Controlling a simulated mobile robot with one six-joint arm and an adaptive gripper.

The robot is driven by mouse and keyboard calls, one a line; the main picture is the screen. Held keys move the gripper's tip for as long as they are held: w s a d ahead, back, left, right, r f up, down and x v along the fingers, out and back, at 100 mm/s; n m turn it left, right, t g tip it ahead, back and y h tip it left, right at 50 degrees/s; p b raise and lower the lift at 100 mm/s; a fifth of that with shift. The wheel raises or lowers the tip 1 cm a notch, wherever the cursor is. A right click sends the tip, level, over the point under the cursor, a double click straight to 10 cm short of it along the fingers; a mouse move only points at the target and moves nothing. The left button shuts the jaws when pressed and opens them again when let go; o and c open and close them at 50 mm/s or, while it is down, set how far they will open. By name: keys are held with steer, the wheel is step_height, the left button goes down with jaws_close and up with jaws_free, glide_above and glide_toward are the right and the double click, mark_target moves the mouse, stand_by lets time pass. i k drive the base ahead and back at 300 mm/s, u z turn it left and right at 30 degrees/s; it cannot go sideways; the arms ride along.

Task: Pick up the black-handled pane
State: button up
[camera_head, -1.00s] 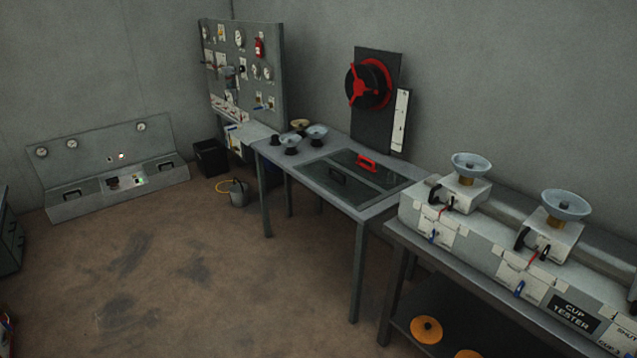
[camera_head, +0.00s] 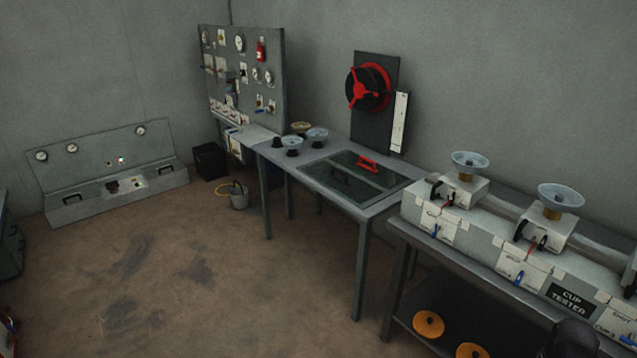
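The black-handled pane (camera_head: 342,182) is a dark, glassy panel lying flat in the frame on top of the grey table (camera_head: 322,152). Its black handle is hard to make out against the dark surface. A similar pane with a red handle (camera_head: 368,165) lies behind it, beyond a thin grey divider. My gripper is not visible. A dark rounded shape, probably part of my arm, shows at the bottom right edge. Nothing is seen touching either pane.
Several cups stand at the table's far left end. The cup tester bench (camera_head: 480,250) stands to the right. A grey bucket (camera_head: 238,197) and black bin (camera_head: 210,160) sit on the floor at the left. The brown floor (camera_head: 190,275) in front is open.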

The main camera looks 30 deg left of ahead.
mark_target(360, 192)
steer(key=u, duration=1.15)
steer(key=k, duration=0.95)
steer(key=i, duration=0.9)
